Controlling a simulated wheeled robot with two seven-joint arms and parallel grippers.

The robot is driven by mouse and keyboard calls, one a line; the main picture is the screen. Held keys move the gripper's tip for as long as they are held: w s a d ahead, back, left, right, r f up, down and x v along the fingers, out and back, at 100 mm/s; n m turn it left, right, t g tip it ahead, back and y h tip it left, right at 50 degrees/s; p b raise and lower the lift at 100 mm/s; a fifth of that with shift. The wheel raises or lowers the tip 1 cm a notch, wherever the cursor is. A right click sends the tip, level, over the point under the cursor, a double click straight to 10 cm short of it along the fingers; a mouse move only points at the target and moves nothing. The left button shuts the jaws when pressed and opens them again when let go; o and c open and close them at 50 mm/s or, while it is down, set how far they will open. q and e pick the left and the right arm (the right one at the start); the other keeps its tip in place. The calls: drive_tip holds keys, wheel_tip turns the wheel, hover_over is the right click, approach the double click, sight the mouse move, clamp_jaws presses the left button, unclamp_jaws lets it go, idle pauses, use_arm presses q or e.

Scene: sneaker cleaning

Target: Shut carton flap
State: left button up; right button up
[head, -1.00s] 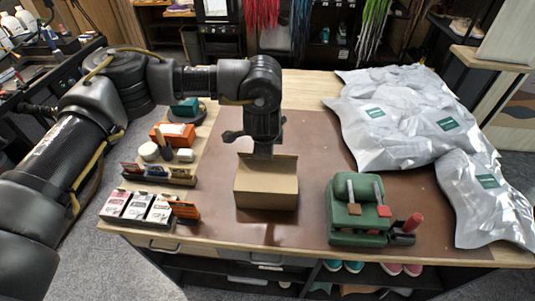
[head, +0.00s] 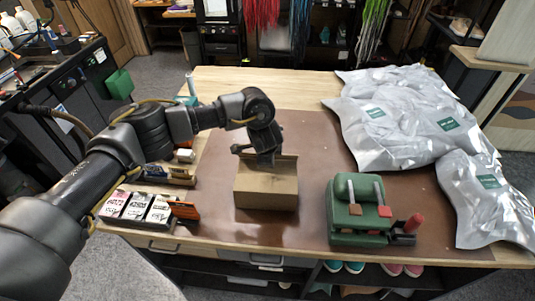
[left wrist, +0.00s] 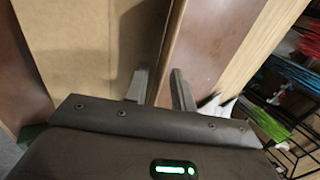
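The carton (head: 266,190) is a plain tan box on the brown mat in the middle of the table. A flap (head: 288,162) stands up along its far edge. My left gripper (head: 267,163) points down at this flap from above and behind. In the left wrist view, its two fingers (left wrist: 160,90) are apart, one on each side of the flap's thin edge (left wrist: 168,45). The carton's tan surface (left wrist: 75,50) lies left of it. Whether a finger touches the flap I cannot tell. My right gripper is in neither view.
A green tool block (head: 352,212) with brushes stands right of the carton. Silver bags (head: 405,110) cover the table's right side. Small boxes (head: 135,207) stand in a rack at the left front. The mat (head: 300,125) behind the carton is clear.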

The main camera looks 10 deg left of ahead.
use_arm(q)
drive_tip(key=shift+c, duration=0.4)
clamp_jaws()
